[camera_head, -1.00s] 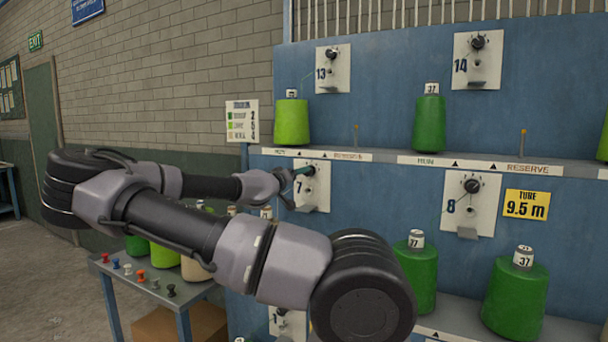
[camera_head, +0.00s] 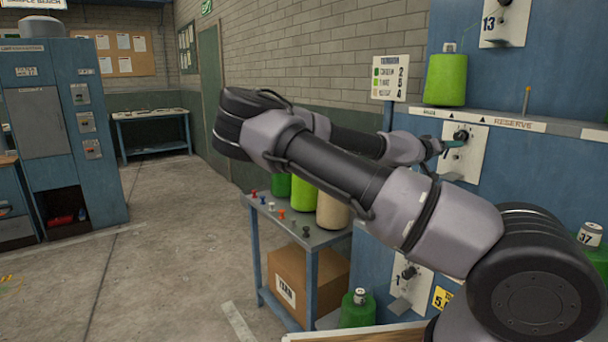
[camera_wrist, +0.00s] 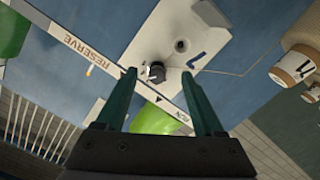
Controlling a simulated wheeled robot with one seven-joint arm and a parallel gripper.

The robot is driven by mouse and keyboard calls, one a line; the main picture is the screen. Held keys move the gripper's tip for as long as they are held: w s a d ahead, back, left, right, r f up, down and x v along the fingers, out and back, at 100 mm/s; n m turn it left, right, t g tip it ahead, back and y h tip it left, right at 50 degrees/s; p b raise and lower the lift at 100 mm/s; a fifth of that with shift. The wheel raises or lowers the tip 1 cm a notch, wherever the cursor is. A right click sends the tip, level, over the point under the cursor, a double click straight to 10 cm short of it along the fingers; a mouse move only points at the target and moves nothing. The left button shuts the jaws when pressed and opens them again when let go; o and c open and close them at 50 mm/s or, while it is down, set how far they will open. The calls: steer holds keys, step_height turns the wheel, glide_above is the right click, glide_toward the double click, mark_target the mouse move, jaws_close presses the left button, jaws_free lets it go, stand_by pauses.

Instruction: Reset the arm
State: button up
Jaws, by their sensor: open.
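My arm reaches across the head view to the blue panel wall (camera_head: 470,207). My gripper (camera_head: 455,143) has green fingers and is close in front of a white plate (camera_head: 467,165) with a black knob (camera_head: 461,135). In the wrist view my gripper (camera_wrist: 159,74) is open, its two fingers spread. The plate (camera_wrist: 205,45), marked 7, and the knob (camera_wrist: 156,72) show beyond and between the fingertips. I cannot tell whether a finger touches the knob. Nothing shows held.
A side table (camera_head: 318,237) with green and cream cones and several small coloured pieces stands below my arm, a cardboard box (camera_head: 300,275) under it. A lime cone (camera_head: 445,80) sits on the wall's shelf. The floor (camera_head: 150,230) at left is open, with a blue cabinet (camera_head: 95,130) beyond.

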steer(key=s+d+f+m+g+y, duration=0.25)
steer(key=s+f+g+y, duration=0.2)
steer(key=f, duration=0.65)
steer(key=s+a+f+m+y, duration=0.1)
steer(key=s+a+f+y, duration=0.15)
steer(key=a, duration=0.25)
steer(key=s+a+f+y, duration=0.2)
steer(key=a+y, duration=0.2)
steer(key=s+a+r+n+t+y, duration=0.1)
steer(key=s+a+r+y, duration=0.15)
steer(key=a+r, duration=0.4)
steer(key=s+a+r+n+y, duration=0.1)
steer(key=s+a+r+y, duration=0.15)
steer(key=a+r, duration=0.45)
steer(key=s+a+r+n+t+y, duration=0.1)
steer(key=s+a+r+n+t, duration=0.1)
steer(key=s+r, duration=1)
step_height(320, 180, up, 2)
steer(key=a+n, duration=0.1)
steer(key=a, duration=0.1)
steer(key=shift+s+a+r+t, duration=0.15)
steer(key=shift+a+r+t, duration=0.05)
steer(key=shift+a+t, duration=0.15)
